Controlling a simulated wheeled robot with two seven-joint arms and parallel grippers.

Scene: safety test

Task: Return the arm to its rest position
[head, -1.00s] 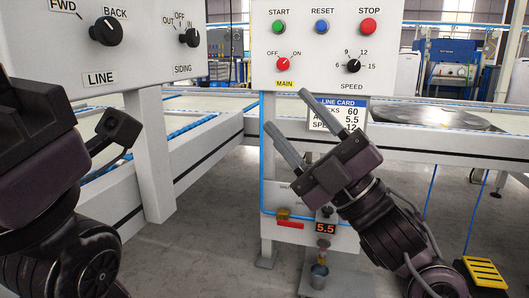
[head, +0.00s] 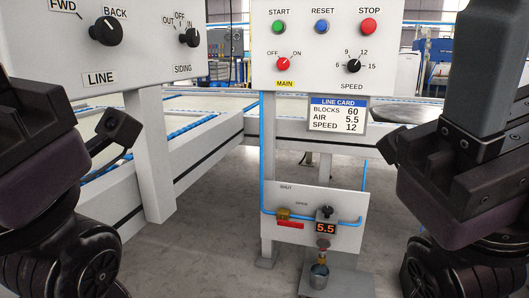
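My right arm is at the right edge of the head view, with its dark gripper (head: 487,75) close to the camera. One grey finger points up and runs out of the top of the picture; the other finger does not show clearly. My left arm is at the left edge, and its dark gripper body (head: 30,150) is cut off by the frame. The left fingers are out of view. Neither gripper touches the panels, and nothing held is visible.
The centre panel (head: 430,75) has START, RESET and STOP buttons, a MAIN switch (head: 283,64) and a SPEED knob (head: 353,66). Below are a line card (head: 338,114) and an air gauge reading 5.5 (head: 326,228). The LINE/SIDING panel (head: 150,70) stands left.

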